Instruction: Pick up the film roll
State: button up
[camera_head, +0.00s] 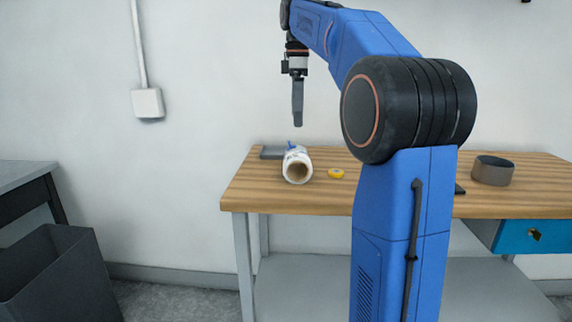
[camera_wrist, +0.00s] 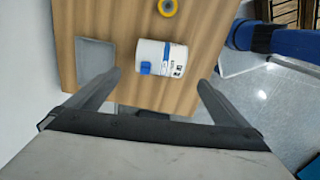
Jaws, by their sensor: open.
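The film roll (camera_head: 297,165) is a white cylinder with a brown core, lying on its side on the wooden workbench (camera_head: 240,190) near its left end. In the wrist view the roll (camera_wrist: 162,60) lies crosswise ahead of my gripper, with a blue piece on its side and small dark print at its right end. My gripper (camera_head: 298,124) hangs above the bench over the roll, pointing down and clear of it. In the wrist view its two fingers (camera_wrist: 148,82) are spread wide with nothing between them.
A yellow tape ring (camera_head: 336,173) lies right of the roll. A grey tray (camera_head: 272,152) sits at the bench's back left corner. A dark round container (camera_head: 492,170) stands at the right, above a blue drawer (camera_head: 525,236). A dark bin (camera_head: 55,270) stands on the floor at left.

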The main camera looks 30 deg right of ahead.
aim_at(297, 172)
notch_tip(297, 172, down, 17)
jog(key=shift+s+r, duration=0.1)
jog(key=shift+s, duration=0.05)
jog(key=c, duration=1.1)
notch_tip(297, 172, up, 10)
jog(key=shift+f, duration=0.25)
jog(key=shift+r, duration=0.3)
jog(key=shift+s, duration=0.1)
